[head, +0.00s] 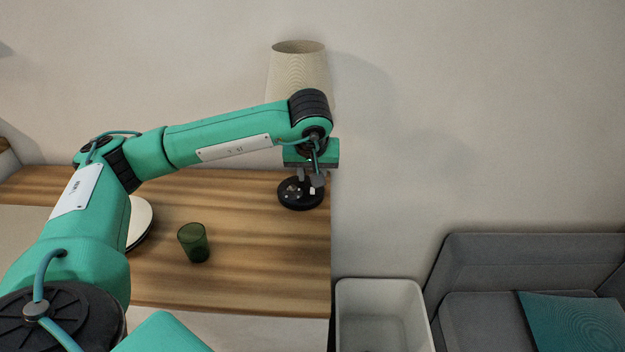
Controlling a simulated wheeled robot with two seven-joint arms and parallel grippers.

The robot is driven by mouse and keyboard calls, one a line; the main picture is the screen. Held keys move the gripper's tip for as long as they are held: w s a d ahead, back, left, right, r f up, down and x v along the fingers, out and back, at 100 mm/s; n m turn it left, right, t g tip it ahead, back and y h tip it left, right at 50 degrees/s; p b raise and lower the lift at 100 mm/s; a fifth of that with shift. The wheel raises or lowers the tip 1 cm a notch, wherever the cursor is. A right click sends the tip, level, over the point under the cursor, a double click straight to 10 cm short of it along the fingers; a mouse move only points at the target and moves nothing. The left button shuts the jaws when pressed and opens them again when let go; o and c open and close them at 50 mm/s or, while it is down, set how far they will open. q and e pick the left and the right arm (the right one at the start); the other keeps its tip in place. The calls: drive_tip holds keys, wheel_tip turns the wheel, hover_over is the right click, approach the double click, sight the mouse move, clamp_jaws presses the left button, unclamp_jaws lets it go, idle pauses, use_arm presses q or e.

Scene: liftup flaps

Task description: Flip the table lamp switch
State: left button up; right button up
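The table lamp has a pale ribbed shade (297,68) and a round black base (301,203). It stands at the back right corner of the wooden table, near the wall. My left arm comes in from the left and passes in front of the lamp, hiding its stem and the lower part of the shade. My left gripper (312,182) points down just above the lamp base. Its fingers are small and overlap the base in the picture, so I cannot tell whether they touch it or how far apart they are. The switch cannot be made out clearly. My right gripper is not in view.
A green cup (194,242) stands on the wooden table (255,270), with a white plate-like thing (141,222) partly hidden behind my arm. A white bin (380,312) stands right of the table. A grey sofa (480,262) with a teal cushion (575,322) is at the lower right.

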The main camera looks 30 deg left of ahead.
sight(312, 189)
use_arm(q)
drive_tip(key=shift+w+x, duration=0.2)
drive_tip(key=shift+x, duration=2.4)
drive_tip(key=shift+a+r, duration=0.1)
